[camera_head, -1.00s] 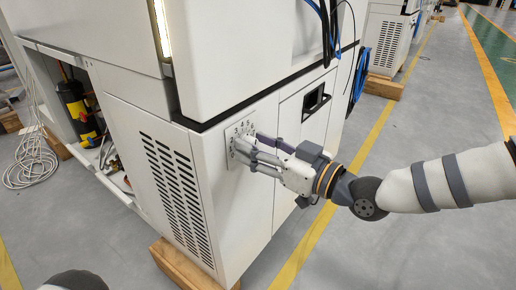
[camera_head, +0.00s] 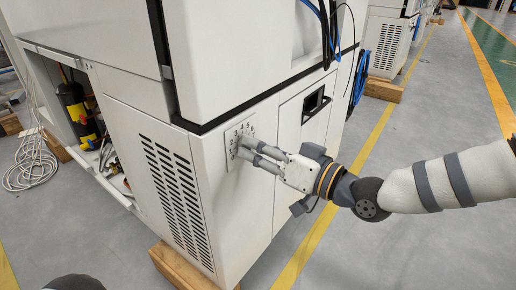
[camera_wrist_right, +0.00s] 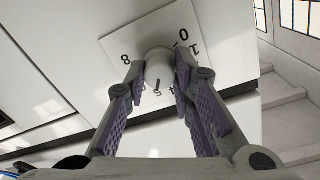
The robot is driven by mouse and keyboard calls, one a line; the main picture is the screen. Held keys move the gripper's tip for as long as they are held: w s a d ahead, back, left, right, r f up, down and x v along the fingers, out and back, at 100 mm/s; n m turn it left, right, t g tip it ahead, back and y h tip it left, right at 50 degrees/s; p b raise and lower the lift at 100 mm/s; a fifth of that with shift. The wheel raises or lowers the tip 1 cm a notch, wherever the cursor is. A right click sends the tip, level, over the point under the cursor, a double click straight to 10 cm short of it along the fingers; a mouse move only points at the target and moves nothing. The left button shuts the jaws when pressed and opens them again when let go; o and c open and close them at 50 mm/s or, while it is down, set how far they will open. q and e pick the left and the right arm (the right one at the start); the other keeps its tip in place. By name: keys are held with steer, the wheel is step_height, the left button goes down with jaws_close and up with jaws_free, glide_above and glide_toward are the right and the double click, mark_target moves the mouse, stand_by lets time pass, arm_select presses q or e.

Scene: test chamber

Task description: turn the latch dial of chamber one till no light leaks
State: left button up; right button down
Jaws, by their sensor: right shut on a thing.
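The chamber (camera_head: 240,60) is a large white cabinet. A pale square dial plate (camera_head: 233,157) with black numbers sits on its lower front panel. The round light-grey latch dial (camera_wrist_right: 160,68) sticks out of the plate in the right wrist view, with a dark mark on its near side. My right gripper (camera_head: 246,148) is shut on the dial, its fingers on both sides of it; it also shows in the wrist view (camera_wrist_right: 157,75). The fingers hide some of the numbers. The upright seam (camera_head: 161,38) at the chamber's upper left edge is dull, with no glow. My left gripper is out of view.
A recessed black handle (camera_head: 316,104) is to the right of the dial. Blue and black cables (camera_head: 331,30) hang above it. A vented panel (camera_head: 176,190) and an open bay (camera_head: 80,110) are on the left. Wooden blocks (camera_head: 178,265) support the cabinet.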

steer(key=c, duration=1.3)
jaws_free()
steer(key=shift+c, duration=0.2)
steer(key=v, duration=1.2)
